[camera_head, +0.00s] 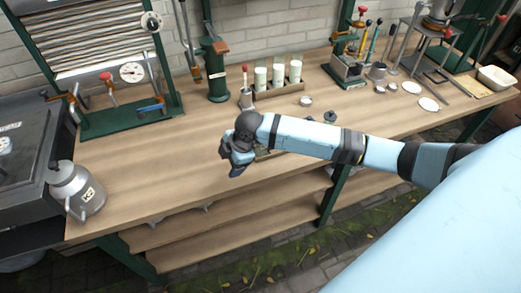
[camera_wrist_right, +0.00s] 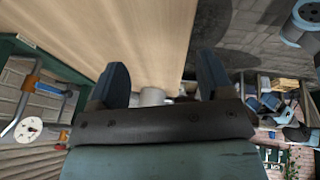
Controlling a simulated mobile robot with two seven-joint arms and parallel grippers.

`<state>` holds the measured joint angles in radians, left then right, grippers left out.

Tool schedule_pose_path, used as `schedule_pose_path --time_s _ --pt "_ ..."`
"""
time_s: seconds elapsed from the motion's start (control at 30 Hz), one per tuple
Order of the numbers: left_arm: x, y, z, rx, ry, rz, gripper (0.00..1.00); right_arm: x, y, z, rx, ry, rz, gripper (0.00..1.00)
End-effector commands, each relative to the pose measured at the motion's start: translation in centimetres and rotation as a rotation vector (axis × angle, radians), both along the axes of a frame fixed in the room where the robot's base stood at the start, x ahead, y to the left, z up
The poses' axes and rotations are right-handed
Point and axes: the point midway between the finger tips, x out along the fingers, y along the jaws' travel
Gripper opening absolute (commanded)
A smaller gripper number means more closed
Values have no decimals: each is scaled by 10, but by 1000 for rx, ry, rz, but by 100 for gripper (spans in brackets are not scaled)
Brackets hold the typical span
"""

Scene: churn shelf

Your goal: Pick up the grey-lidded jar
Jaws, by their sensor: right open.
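A grey metal lidded vessel with a handle and a pale label (camera_head: 75,190) stands upright at the left end of the bench; I cannot tell whether it is the grey-lidded jar. Several glass jars with white contents (camera_head: 278,75) stand in a rack at the back, and no grey lid is clear on them. My right gripper (camera_head: 235,163) is over the middle of the bench, apart from these things. In the right wrist view its two fingers (camera_wrist_right: 162,85) are wide apart and empty. A small pale grey cylinder (camera_wrist_right: 152,96) shows beyond them, partly hidden. My left gripper is out of view.
A tray (camera_head: 262,155) is partly hidden behind my right arm. A green press with a dial (camera_head: 132,72) stands back left, a dark green post (camera_head: 216,75) in back. Small round pieces (camera_head: 305,101) lie nearby. The left middle of the bench (camera_head: 150,165) is clear.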

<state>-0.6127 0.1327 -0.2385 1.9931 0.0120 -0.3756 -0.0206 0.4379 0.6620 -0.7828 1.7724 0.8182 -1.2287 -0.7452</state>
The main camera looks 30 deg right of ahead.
Motion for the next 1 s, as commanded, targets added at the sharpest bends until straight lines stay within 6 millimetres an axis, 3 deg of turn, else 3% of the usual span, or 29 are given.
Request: schedule_pose_path --time_s 0.03,0.2,0.3,0.47,0.57,1.0 --pt "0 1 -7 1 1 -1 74 15 -22 11 -64 13 40 73" --pt "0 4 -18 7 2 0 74 38 -85 55 -229 111 165 73" --pt "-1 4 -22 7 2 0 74 43 -114 78 -288 164 210 73" --pt "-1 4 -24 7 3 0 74 46 -139 99 -328 212 247 73" --pt "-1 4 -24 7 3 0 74 45 -143 96 -333 226 254 73" --pt "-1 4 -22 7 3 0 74 45 -142 23 -331 223 254 73"
